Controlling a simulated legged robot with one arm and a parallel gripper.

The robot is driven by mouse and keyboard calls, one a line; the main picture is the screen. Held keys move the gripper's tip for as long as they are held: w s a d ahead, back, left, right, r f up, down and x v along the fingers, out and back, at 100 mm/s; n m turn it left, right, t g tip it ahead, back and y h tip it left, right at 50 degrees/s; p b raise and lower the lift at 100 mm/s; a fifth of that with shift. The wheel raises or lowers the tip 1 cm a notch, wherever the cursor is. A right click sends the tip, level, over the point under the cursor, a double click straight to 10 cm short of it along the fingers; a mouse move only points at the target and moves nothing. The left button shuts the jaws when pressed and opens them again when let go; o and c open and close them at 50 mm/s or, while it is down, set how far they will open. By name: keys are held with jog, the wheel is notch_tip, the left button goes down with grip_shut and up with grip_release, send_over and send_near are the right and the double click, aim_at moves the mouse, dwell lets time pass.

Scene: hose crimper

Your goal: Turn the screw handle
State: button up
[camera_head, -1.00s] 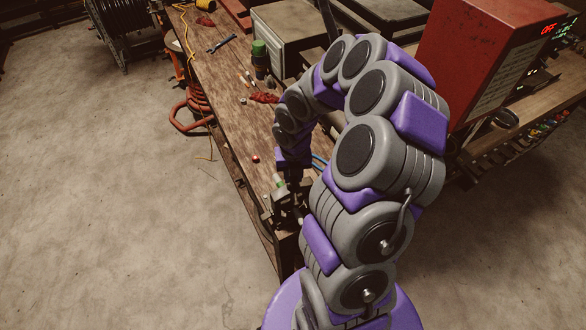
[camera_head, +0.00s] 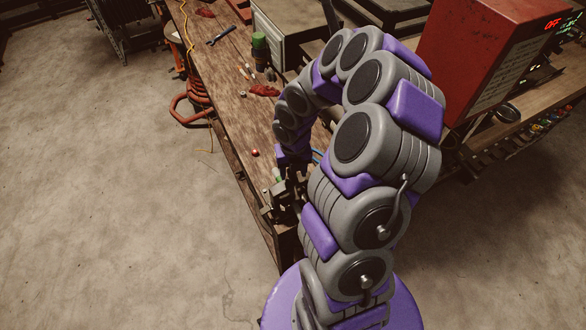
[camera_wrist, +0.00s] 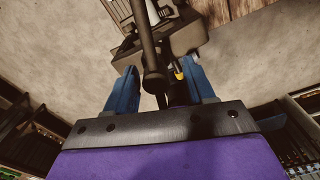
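The dark screw handle (camera_wrist: 149,50), a rod with a rounded end, shows in the wrist view between the two blue fingers of my gripper (camera_wrist: 161,66). The fingers stand wide apart, with gaps visible between them and the rod, so the gripper is open. Whether a finger touches the handle I cannot tell. Behind the handle is the dark grey body of the vise-like tool (camera_wrist: 185,38), with a small yellow part near the right finger. In the head view this tool (camera_head: 275,203) sits at the near end of the workbench; my arm hides the handle and fingertips.
The wooden workbench (camera_head: 228,90) runs away from me. It carries a wrench (camera_head: 220,36), a green-capped bottle (camera_head: 259,42), red rags (camera_head: 264,90) and a small red ball (camera_head: 255,153). A red machine (camera_head: 480,60) stands at right. The concrete floor at left is mostly clear.

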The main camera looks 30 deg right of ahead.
jog(key=shift+w, duration=0.15)
jog(key=shift+a+r, duration=0.1)
jog(key=shift+r, duration=0.4)
notch_tip(320, 180, up, 16)
jog(key=b, duration=0.1)
jog(key=shift+w+d+r, duration=0.15)
jog(key=shift+d+r, duration=0.05)
jog(key=shift+d, duration=0.1)
